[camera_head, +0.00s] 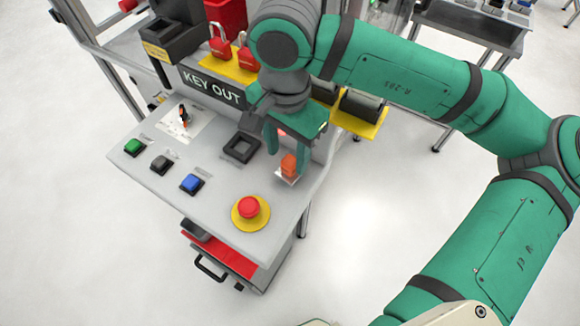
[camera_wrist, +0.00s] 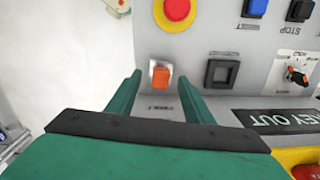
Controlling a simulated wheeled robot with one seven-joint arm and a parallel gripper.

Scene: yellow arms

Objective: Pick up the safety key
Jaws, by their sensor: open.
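The safety key appears to be the orange block (camera_head: 289,165) set in a small pale metal plate near the right edge of the grey control panel (camera_head: 215,212). It also shows in the wrist view (camera_wrist: 162,77), between and slightly beyond my fingertips. My green gripper (camera_head: 286,153) is open and empty, pointing down at the panel. Its two fingers lie on either side of the key in both views. In the wrist view my gripper (camera_wrist: 159,82) shows a gap on each side of the key; I see no contact. The exact fingertip height above the panel is unclear.
A red emergency button (camera_head: 249,207) on a yellow base, a black square socket (camera_head: 241,148) and an orange-black rotary switch (camera_head: 184,116) are nearby. Green, black and blue buttons line the panel's left. A "KEY OUT" sign (camera_head: 212,87) and red padlocks (camera_head: 220,42) stand behind.

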